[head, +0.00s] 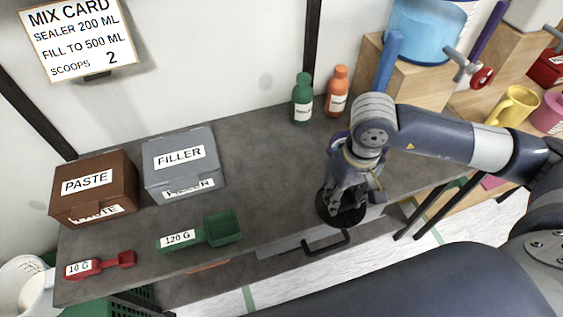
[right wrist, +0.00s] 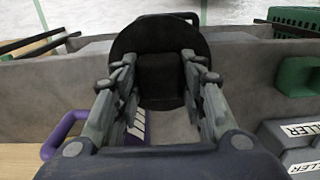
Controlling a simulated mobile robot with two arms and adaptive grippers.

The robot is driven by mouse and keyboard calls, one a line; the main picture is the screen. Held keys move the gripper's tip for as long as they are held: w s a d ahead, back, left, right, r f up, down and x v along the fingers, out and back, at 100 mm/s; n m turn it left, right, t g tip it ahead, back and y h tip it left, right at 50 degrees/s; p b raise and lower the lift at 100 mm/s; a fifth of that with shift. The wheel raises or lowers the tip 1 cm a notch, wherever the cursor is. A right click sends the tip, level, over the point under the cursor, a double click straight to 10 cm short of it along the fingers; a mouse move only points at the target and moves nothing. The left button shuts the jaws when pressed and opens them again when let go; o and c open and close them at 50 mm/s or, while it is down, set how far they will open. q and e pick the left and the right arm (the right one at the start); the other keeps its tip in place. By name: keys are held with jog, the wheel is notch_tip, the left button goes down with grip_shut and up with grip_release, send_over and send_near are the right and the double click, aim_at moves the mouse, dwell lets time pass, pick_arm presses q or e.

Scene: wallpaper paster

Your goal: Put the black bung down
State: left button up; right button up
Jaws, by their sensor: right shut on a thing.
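The black bung (head: 342,210) is a dark round disc with a raised block on it. It is in my right gripper (head: 347,200), over the front edge area of the grey table in the head view. In the right wrist view, the bung (right wrist: 160,48) shows between the two fingers, and the right gripper (right wrist: 160,95) is shut on its block. I cannot tell whether the disc touches the tabletop. My left gripper is not in view.
The grey table (head: 262,160) holds a brown PASTE box (head: 95,188), a grey FILLER box (head: 184,163), a green scoop (head: 222,229), a red scoop (head: 122,260), a green bottle (head: 302,105) and an orange bottle (head: 337,97). The table's middle is clear.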

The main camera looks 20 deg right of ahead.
jog(key=shift+s+d+f, duration=0.3)
jog(key=shift+d+f, duration=0.25)
jog(key=shift+f, duration=0.25)
jog(key=w+a+p, duration=0.1)
jog(key=a, duration=0.1)
jog(key=w+a+p, duration=0.1)
jog(key=w, duration=0.1)
jog(key=shift+w+a, duration=0.2)
jog(key=shift+a, duration=0.15)
jog(key=w+a+p, duration=0.1)
jog(key=w+a, duration=0.1)
jog(key=w+a+p, duration=0.1)
jog(key=w+a, duration=0.1)
jog(key=w+a+f+p, duration=0.1)
jog(key=w+a, duration=0.1)
jog(key=shift+w+a+f, duration=0.1)
jog(key=shift+w+a, duration=0.3)
jog(key=shift+w+a+f, duration=0.1)
jog(key=shift+w+a, duration=0.2)
jog(key=shift+w+a+p, duration=0.25)
jog(key=shift+a+p, duration=0.05)
jog(key=shift+p, duration=0.15)
notch_tip(320, 180, down, 3)
jog(key=shift+d+f+p, duration=0.1)
jog(key=shift+f+p, duration=0.1)
jog(key=shift+p, duration=0.55)
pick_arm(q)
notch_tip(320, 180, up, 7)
pick_arm(e)
jog(key=shift+f, duration=0.15)
